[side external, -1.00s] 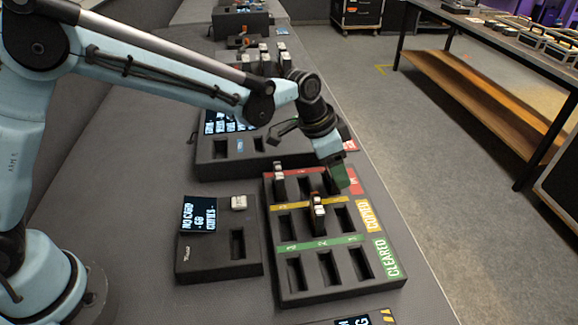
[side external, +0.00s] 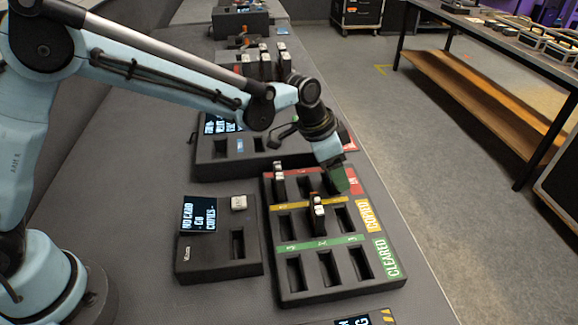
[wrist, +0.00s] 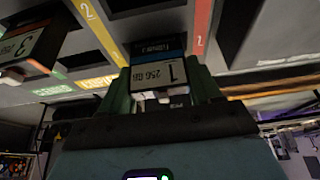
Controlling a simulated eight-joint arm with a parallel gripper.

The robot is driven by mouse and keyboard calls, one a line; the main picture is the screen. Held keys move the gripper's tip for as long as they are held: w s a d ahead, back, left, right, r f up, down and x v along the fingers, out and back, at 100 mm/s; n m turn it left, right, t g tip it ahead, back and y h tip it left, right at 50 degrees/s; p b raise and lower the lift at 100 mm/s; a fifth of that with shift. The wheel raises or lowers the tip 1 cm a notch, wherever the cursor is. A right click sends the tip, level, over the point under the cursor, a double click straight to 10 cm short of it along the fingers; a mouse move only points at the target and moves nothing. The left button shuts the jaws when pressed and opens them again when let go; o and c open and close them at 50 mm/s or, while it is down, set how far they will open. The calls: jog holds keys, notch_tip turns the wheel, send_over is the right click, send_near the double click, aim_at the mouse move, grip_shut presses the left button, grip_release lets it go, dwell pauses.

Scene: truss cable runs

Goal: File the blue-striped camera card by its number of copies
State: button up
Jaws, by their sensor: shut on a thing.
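The blue-striped card (wrist: 158,72) is between my gripper's green fingers (wrist: 160,92) in the wrist view. Its white label reads 1 and 256 GB, upside down in the picture. In the side view my gripper (side external: 340,182) is low over the right end of the filing tray's red row; the fingers hide the card and the slot there. The black filing tray (side external: 340,286) has red, yellow and green rows of slots, the green one marked CLEARED. One card (side external: 279,171) stands in the red row's left slot, another (side external: 319,212) in the yellow row's middle slot. I cannot tell how deep my card sits.
A reader box (side external: 218,268) left of the tray has a screen (side external: 199,214) reading NO CARD and an empty slot. Another slotted box (side external: 222,171) stands behind, with several cards beyond it (side external: 265,65). The green row's slots are empty.

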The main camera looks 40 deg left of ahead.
jog(key=o, duration=1.4)
jog(key=shift+r, duration=0.15)
jog(key=shift+r, duration=3.65)
jog(key=s+a+n+t+y, duration=0.1)
jog(key=s+a+n, duration=0.2)
jog(key=s+a, duration=0.3)
jog(key=s+a+r+n+t+y, duration=0.1)
jog(key=s+a+n, duration=0.2)
jog(key=s+a, duration=0.4)
jog(key=s+a+n+t+y, duration=0.1)
jog(key=s+a+n+t, duration=0.1)
jog(key=s+a, duration=0.5)
jog(key=shift+a+r+n, duration=0.3)
jog(key=shift+n, duration=0.2)
